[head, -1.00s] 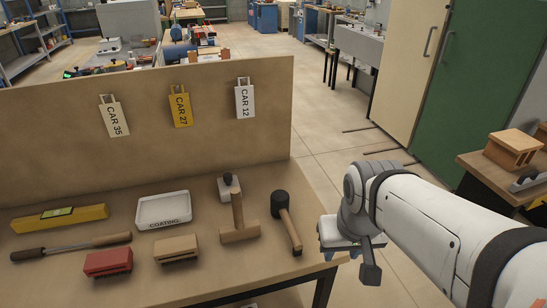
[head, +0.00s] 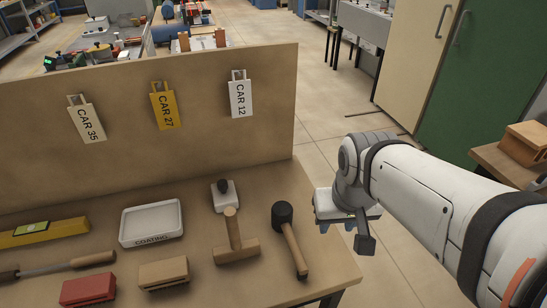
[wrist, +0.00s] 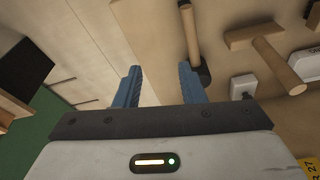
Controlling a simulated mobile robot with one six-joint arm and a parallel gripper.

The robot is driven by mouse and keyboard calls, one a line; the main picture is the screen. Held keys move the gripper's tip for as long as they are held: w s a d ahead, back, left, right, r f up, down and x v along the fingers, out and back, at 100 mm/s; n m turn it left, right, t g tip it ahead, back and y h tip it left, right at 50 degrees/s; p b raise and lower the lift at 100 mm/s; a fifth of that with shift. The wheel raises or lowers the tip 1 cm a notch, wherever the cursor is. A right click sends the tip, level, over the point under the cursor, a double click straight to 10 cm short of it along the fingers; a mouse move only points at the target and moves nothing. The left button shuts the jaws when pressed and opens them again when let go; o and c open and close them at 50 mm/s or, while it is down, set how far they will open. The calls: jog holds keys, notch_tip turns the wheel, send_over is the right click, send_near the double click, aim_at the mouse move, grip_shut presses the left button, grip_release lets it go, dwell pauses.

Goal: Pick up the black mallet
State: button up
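The black mallet (head: 290,238) lies on the bench near its right edge, with a black head (head: 282,212) and a light wooden handle pointing toward the front. In the wrist view the mallet (wrist: 188,35) shows beyond my gripper (wrist: 160,84), its black head close to the right blue finger in the picture. My gripper's two blue fingers are apart with nothing between them. In the head view my gripper (head: 345,212) hangs right of the bench edge, apart from the mallet; its fingertips are mostly hidden there.
A wooden mallet (head: 236,245) lies just left of the black one. A white tray (head: 150,238), brown brick (head: 163,274), red brick (head: 88,290), file and yellow level fill the left. An upright board (head: 215,135) with tags closes the bench's back. The floor right of the bench is clear.

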jog(key=shift+o, duration=0.8)
jog(key=shift+a, duration=0.2)
jog(key=shift+o, duration=0.8)
jog(key=shift+w+a, duration=0.15)
jog(key=shift+w, duration=0.15)
jog(key=shift+o, duration=1.1)
jog(key=w, duration=0.1)
jog(key=w+f+p, duration=0.1)
jog(key=w, duration=0.1)
jog(key=shift+n+g, duration=0.4)
jog(key=n+g+p, duration=0.2)
jog(key=p, duration=0.1)
send_over(286, 224)
jog(key=f, duration=0.9)
jog(key=shift+d+f, duration=0.2)
jog(key=shift+f, duration=0.15)
jog(key=shift+a+f+p, duration=0.15)
jog(key=shift+f+p, duration=0.05)
jog(key=shift+f, duration=1.9)
jog(key=shift+a+f+p, duration=0.1)
jog(key=shift+f+p, duration=0.05)
jog(key=shift+f, duration=1.9)
